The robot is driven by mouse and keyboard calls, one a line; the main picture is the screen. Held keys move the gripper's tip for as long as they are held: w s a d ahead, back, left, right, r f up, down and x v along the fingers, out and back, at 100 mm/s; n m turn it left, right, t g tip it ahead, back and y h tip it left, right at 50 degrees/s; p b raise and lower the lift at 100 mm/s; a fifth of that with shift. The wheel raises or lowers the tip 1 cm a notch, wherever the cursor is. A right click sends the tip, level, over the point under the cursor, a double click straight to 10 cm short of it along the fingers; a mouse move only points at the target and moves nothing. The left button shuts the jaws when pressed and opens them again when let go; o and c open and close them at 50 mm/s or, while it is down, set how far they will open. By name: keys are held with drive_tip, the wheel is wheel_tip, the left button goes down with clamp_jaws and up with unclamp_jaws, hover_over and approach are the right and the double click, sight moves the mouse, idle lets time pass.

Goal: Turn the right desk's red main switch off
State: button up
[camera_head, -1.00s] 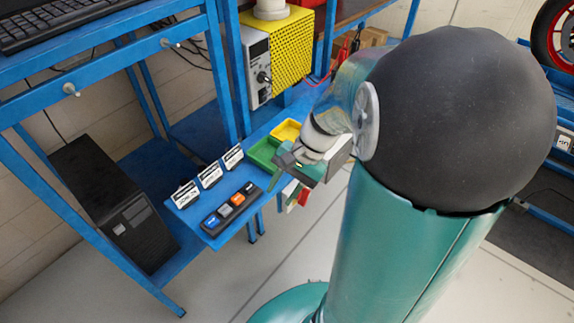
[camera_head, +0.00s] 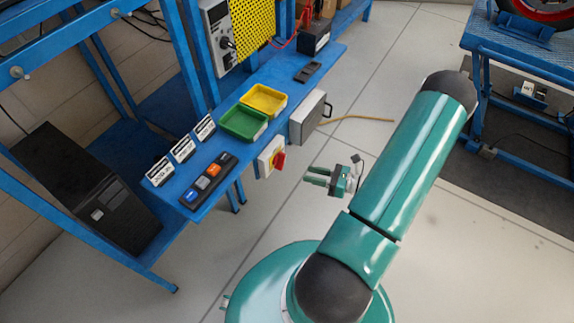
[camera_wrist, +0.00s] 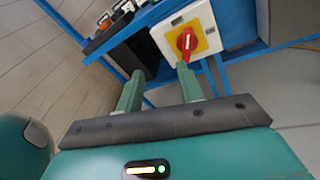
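The red main switch (camera_head: 281,160) is a rotary knob on a yellow plate, on a white box (camera_head: 265,156) at the front edge of the blue desk. In the wrist view the red knob (camera_wrist: 187,42) shows face-on, with a white mark running nearly upright. My gripper (camera_head: 308,176) is to the right of the switch in the head view, its fingers pointing left towards it, apart from it. In the wrist view my gripper (camera_wrist: 160,78) has its two green fingers spread with nothing between them. The knob appears just beyond the right finger.
The blue desk (camera_head: 222,150) carries a green tray (camera_head: 243,123), a yellow tray (camera_head: 265,100), white labels and a black button strip (camera_head: 208,182). A grey box (camera_head: 308,117) hangs right of the switch, with a tan hose (camera_head: 360,118) nearby. The floor around my gripper is clear.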

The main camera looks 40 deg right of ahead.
sight(280, 161)
wheel_tip(280, 161, down, 5)
drive_tip(key=s+d+m+t+h, duration=0.2)
drive_tip(key=m+t+h, duration=0.1)
drive_tip(key=m, duration=0.2)
drive_tip(key=x, duration=1.3)
drive_tip(key=shift+w, duration=0.25)
drive_tip(key=shift+a+r, duration=0.1)
drive_tip(key=shift+n, duration=0.3)
clamp_jaws()
